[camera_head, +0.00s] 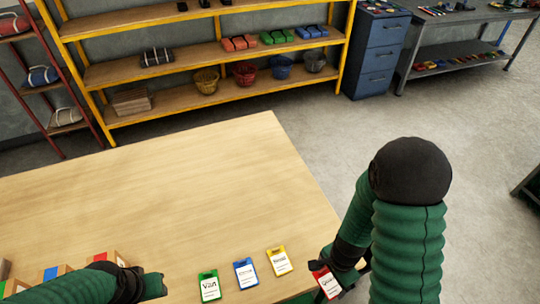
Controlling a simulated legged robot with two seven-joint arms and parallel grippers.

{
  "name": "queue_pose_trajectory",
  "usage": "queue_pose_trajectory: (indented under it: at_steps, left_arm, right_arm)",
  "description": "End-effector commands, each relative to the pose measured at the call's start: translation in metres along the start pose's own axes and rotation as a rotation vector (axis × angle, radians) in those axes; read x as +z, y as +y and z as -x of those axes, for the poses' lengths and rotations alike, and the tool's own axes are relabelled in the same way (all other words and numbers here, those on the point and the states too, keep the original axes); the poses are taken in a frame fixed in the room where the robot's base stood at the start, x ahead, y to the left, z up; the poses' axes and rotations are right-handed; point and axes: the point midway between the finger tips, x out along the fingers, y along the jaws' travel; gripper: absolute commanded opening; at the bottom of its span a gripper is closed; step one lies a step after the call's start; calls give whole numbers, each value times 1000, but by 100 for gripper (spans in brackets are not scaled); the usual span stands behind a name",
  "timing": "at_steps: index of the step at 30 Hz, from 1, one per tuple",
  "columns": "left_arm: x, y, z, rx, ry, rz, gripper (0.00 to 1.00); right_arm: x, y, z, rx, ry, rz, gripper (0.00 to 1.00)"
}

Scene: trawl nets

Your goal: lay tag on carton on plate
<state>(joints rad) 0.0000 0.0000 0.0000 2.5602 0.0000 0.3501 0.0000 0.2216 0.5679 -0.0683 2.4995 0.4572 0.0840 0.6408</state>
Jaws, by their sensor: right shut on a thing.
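My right gripper (318,267) is shut on a red tag (328,284) with a white label, at the table's front right edge. A green tag (209,286), a blue tag (246,273) and a yellow tag (278,261) lie apart in a slanting row on the table (170,180), left of the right gripper. Several cartons stand at the front left: one has a blue stripe (52,273), another a red one (103,257). My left arm partly covers them. My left gripper (158,286) is low beside them; its jaw opening is unclear. I cannot make out a plate.
The middle and back of the wooden table are bare. Beyond a floor gap stands a yellow shelf (180,70) with baskets and coloured bundles. A blue drawer cabinet (378,58) and a grey workbench (455,52) stand at the back right.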

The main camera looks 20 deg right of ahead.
Motion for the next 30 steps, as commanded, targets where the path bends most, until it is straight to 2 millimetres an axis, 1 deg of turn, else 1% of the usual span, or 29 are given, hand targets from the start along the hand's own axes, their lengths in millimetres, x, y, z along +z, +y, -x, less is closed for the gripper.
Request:
queue_pose_trajectory:
  at_steps: [1, 2, 5, 6, 8, 9, 12, 15, 18, 20, 30]
  left_arm:
    - [0, 0, 0, 0, 0, 0, 36]
    - [0, 0, 0, 0, 0, 0, 36]
    - [0, 0, 0, 0, 0, 0, 36]
    - [0, 0, 0, 0, 0, 0, 36]
    - [0, 0, 0, 0, 0, 0, 36]
    - [0, 0, 0, 0, 0, 0, 36]
    - [0, 0, 0, 0, 0, 0, 36]
    - [0, 0, 0, 0, 0, 0, 36]
    - [0, 0, 0, 0, 0, 0, 36]
    - [0, 0, 0, 0, 0, 0, 36]
    - [0, 0, 0, 0, 0, 0, 36]
  right_arm:
    - [3, -12, 4, -4, 3, 75, 47]
    - [5, -20, 7, -5, 4, 129, 47]
    - [15, -52, 22, -7, 6, 382, 47]
    - [19, -65, 31, -8, 6, 500, 47]
    - [25, -83, 44, -8, 7, 683, 47]
    - [30, -95, 54, -8, 7, 808, 47]
    - [38, -117, 78, -5, 7, 1077, 47]
    - [43, -130, 95, -2, 5, 1253, 47]
    - [46, -136, 105, 0, 4, 1351, 47]
    - [47, -138, 107, 1, 2, 1376, 47]
    - [47, -138, 107, 0, 1, 1378, 47]
